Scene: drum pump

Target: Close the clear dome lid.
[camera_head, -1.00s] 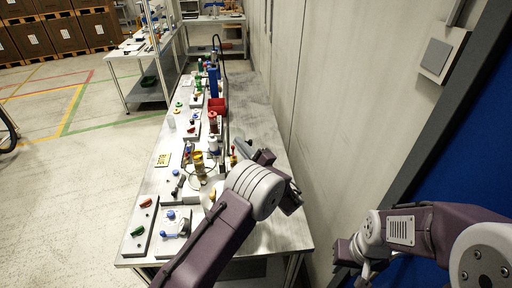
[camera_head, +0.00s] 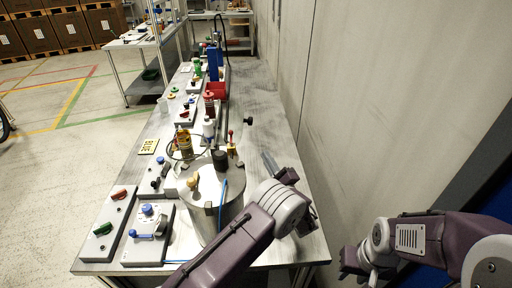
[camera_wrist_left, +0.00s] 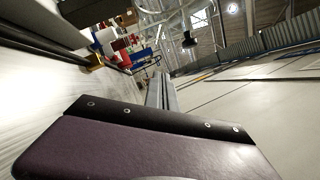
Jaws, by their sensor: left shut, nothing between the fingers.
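A thin dark ring (camera_head: 171,154) loops around a yellow bottle (camera_head: 184,140) on the bench in the head view. It may be the rim of the clear dome lid; the transparent surface is too faint to tell its position. A grey metal drum (camera_head: 207,213) with a dark knob and a tan knob on top stands just in front of it. My left gripper (camera_head: 269,162) is shut and empty, right of the drum and apart from it. In the left wrist view its finger (camera_wrist_left: 162,92) points away. My right gripper (camera_head: 366,264) hangs low at the right, its jaws unclear.
Two control panels (camera_head: 107,222) with coloured knobs lie left of the drum. A red bin (camera_head: 216,90) and a blue pump column (camera_head: 213,62) stand farther back. The bench's right strip (camera_head: 262,104) is mostly clear beside the wall (camera_head: 345,90).

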